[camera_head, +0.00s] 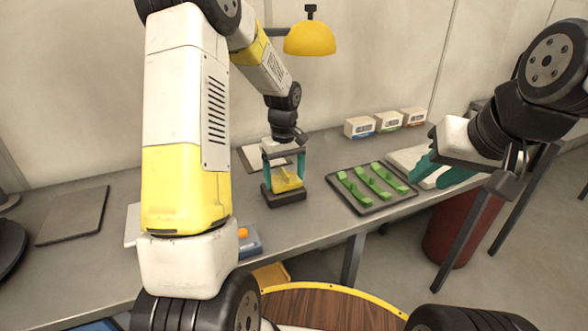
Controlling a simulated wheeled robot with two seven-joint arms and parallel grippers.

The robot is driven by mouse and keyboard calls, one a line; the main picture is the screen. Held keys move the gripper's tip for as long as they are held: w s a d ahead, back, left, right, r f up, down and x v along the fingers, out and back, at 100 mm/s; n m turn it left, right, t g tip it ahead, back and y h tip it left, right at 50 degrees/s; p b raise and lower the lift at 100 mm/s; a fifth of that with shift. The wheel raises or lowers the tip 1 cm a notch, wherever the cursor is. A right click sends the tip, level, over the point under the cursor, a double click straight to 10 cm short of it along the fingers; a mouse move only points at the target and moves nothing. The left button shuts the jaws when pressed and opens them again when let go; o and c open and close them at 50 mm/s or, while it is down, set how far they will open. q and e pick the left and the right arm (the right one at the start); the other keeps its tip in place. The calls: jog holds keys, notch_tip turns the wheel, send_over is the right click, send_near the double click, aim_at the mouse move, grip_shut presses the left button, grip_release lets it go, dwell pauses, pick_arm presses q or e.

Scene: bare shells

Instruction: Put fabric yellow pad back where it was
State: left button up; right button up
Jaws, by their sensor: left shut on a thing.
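The yellow pad (287,182) is between the teal fingers of my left gripper (285,172), near the middle of the table. The gripper is shut on it. The pad is at a small dark block or holder (284,198); I cannot tell whether it rests on it or is held just above. My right gripper (438,170) is to the right, over the table's right part beside a dark tray, with its teal fingers apart and nothing seen between them.
The dark tray (346,199) holds several green pieces (378,182). Three small boxes (387,121) stand by the wall. A flat grey panel (73,216) lies at left. A yellow lamp (310,39) hangs above. A red bin (462,232) stands below right.

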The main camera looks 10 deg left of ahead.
aim_at(284, 172)
pick_arm(q)
jog(key=shift+f, duration=0.5)
jog(key=shift+f, duration=0.15)
jog(key=o, duration=1.3)
jog(key=shift+c, duration=0.2)
notch_tip(284, 172, up, 12)
jog(key=shift+s+r, duration=0.1)
jog(key=s+d+r+m+t+h, duration=0.1)
jog(key=s+r+m+t, duration=0.2)
jog(key=s, duration=0.9)
jog(key=s+d+r+m+t+h, duration=0.1)
jog(key=s+r+m+t, duration=0.2)
jog(key=s+r, duration=0.4)
jog(key=s+m, duration=0.1)
jog(key=s, duration=0.4)
jog(key=shift+r, duration=0.15)
